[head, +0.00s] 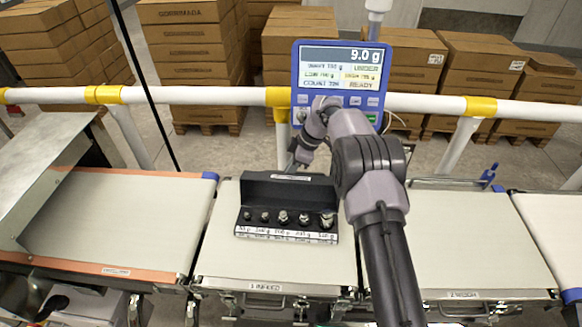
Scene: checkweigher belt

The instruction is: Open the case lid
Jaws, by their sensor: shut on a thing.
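The black weight case (247,229) sits on the infeed belt. Its lid (285,190) stands raised at the back, so the row of several metal weights (283,216) and the white label strip along the front show. My gripper (294,167) is at the lid's top edge, a little right of its middle. It is shut on the lid, though the fingertips are small and partly hidden by my wrist. My arm comes from the lower right and passes just right of the case.
A white rail (215,96) with yellow clamps crosses behind the belts. An orange-edged belt (120,215) lies left. The belt (465,240) right of my arm is clear. Stacked cartons (190,60) stand behind.

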